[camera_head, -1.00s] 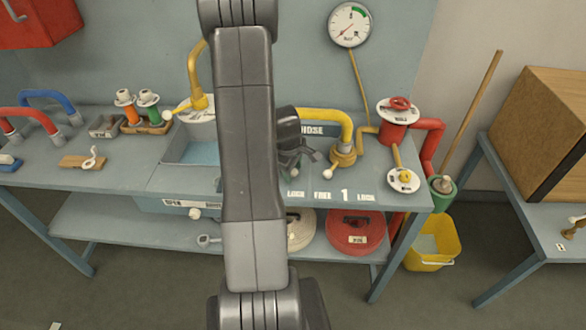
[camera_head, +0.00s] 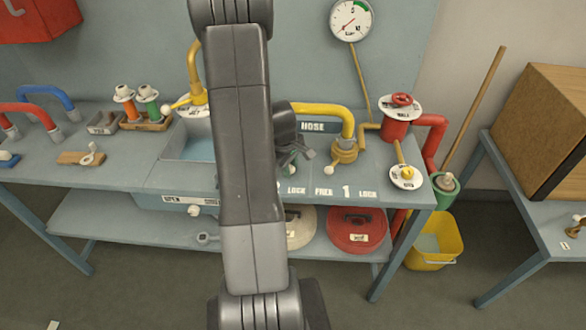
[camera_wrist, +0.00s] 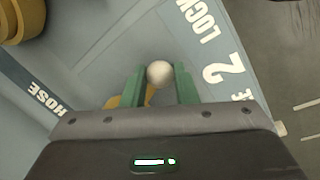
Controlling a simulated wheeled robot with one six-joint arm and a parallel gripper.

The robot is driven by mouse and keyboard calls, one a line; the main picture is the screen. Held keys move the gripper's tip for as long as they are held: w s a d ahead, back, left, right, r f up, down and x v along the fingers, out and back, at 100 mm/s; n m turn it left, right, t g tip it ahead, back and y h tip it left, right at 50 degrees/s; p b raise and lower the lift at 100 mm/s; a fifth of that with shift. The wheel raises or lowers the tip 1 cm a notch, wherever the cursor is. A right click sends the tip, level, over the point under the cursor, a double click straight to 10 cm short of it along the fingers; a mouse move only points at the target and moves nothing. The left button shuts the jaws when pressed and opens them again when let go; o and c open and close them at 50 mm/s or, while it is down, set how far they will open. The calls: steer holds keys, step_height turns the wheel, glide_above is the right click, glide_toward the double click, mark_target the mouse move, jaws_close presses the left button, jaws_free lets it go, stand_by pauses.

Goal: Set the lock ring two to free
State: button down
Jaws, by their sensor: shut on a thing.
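In the wrist view, my gripper (camera_wrist: 159,84) has its two green fingers shut on the white ball knob (camera_wrist: 160,72) of lock ring two. A yellow part of the ring (camera_wrist: 127,101) shows behind the fingers; the rest is hidden. I cannot tell exactly which label the knob lines up with. In the head view, my arm hides ring two and most of my gripper (camera_head: 297,158).
Lock ring one (camera_head: 344,152), with its white knob and yellow hose pipe (camera_head: 322,110), stands just right of my gripper. Further right are a red valve post (camera_head: 395,128) and a round dial plate (camera_head: 406,178). The sink (camera_head: 188,147) is on the left.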

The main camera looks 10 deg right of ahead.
steer(key=shift+a+f+m+b, duration=0.3)
steer(key=shift+a+m+b, duration=0.5)
steer(key=shift+b, duration=0.2)
steer(key=a+m+b, duration=0.3)
steer(key=shift+w+a+r+m+g+h, duration=0.15)
steer(key=shift+w+m+g+h, duration=0.15)
steer(key=shift+w+g, duration=0.1)
steer(key=shift+w+a+r+m+b, duration=0.1)
steer(key=shift+w+a+m+b, duration=0.15)
steer(key=shift+a+m, duration=0.3)
steer(key=shift+w+a+m+b, duration=0.2)
steer(key=shift+a+m, duration=0.25)
steer(key=shift+m, duration=0.2)
steer(key=shift+w+a+m+g, duration=0.6)
steer(key=shift+a+m, duration=0.3)
steer(key=shift+m, duration=0.4)
steer(key=shift+w+r, duration=0.1)
steer(key=c, duration=1.1)
jaws_free()
steer(key=shift+c, duration=0.2)
